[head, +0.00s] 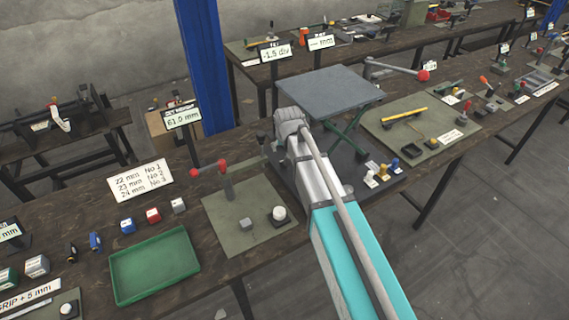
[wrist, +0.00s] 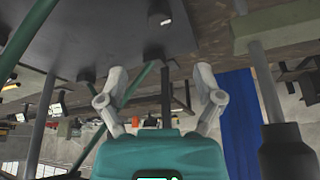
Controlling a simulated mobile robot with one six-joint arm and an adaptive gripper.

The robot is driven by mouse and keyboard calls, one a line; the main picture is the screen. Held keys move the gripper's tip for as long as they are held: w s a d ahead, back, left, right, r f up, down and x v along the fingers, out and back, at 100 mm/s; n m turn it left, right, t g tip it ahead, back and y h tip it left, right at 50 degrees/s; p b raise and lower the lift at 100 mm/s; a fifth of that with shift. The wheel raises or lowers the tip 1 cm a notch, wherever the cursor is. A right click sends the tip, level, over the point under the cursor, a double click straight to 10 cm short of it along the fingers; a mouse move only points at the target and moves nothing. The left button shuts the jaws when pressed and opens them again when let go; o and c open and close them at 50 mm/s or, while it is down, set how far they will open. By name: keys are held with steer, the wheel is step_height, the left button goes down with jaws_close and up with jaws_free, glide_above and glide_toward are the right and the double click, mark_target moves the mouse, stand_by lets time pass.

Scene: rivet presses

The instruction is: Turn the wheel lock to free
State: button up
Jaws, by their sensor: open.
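No part is clearly recognizable as the wheel lock in either view; it may be hidden behind my gripper and arm. My gripper (head: 289,122) is at the left side of a lift table with a grey top (head: 330,88) and crossed green legs (head: 352,132). In the wrist view, my gripper (wrist: 162,80) has its two grey fingers spread wide apart. A dark narrow bar (wrist: 166,95) shows in the gap between them; I cannot tell whether it is between the fingertips or farther off. No contact is visible.
A lever with a red ball (head: 422,75) sticks out behind the lift table. A green tray (head: 155,267) and a red-handled lever stand (head: 226,180) are to the left. A blue column (head: 203,65) rises behind.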

steer(key=shift+b+x, duration=4.85)
steer(key=shift+x, duration=0.75)
